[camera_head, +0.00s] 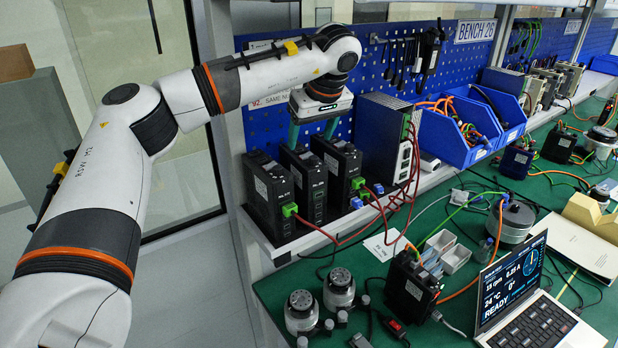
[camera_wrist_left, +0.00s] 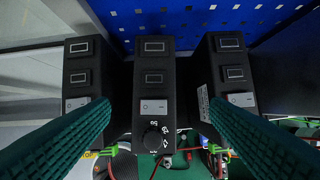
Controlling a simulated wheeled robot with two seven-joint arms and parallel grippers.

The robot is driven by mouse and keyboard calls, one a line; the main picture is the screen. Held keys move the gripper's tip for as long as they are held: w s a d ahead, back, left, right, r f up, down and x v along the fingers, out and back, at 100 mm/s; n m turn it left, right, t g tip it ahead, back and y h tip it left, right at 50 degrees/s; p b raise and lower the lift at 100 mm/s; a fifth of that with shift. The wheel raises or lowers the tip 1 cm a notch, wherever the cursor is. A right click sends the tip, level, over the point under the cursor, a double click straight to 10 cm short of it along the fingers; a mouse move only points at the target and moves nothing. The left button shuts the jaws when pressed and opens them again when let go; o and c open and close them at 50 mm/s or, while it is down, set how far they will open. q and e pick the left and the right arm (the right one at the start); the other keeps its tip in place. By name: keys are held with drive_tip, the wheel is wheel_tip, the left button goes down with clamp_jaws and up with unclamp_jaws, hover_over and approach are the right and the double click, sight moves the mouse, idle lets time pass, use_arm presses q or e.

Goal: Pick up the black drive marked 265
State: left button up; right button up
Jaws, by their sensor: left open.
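Three black box-shaped drives stand side by side on the shelf: a left one (camera_head: 268,199), a middle one (camera_head: 305,187) and a right one (camera_head: 338,168). Their front markings are too small to read, so I cannot tell which is 265. My left gripper (camera_head: 312,133) hangs over the drives, open and empty. In the left wrist view its green ribbed fingers (camera_wrist_left: 158,110) lie either side of the middle drive (camera_wrist_left: 154,78), which has a dial. The left drive (camera_wrist_left: 87,76) and right drive (camera_wrist_left: 230,72) flank it. My right gripper is not in view.
A larger dark unit (camera_head: 382,138) stands right of the drives, with red cables running from the drives' fronts. A blue pegboard (camera_head: 375,68) is close behind. Blue bins (camera_head: 452,138) sit farther right. The green bench (camera_head: 270,287) below holds a laptop (camera_head: 530,318) and motors.

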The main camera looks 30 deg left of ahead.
sight(302, 154)
use_arm(q)
drive_tip(key=shift+s+a+f+p, duration=0.25)
drive_tip(key=shift+a+f+p, duration=0.6)
drive_tip(key=shift+f+p, duration=0.25)
drive_tip(key=x, duration=0.2)
drive_tip(key=shift+w+f+p, duration=0.3)
drive_tip(key=shift+w, duration=0.05)
drive_tip(key=shift+w+a+f, duration=0.1)
drive_tip(key=shift+f, duration=0.25)
drive_tip(key=c, duration=1.1)
clamp_jaws()
drive_tip(key=shift+r, duration=0.2)
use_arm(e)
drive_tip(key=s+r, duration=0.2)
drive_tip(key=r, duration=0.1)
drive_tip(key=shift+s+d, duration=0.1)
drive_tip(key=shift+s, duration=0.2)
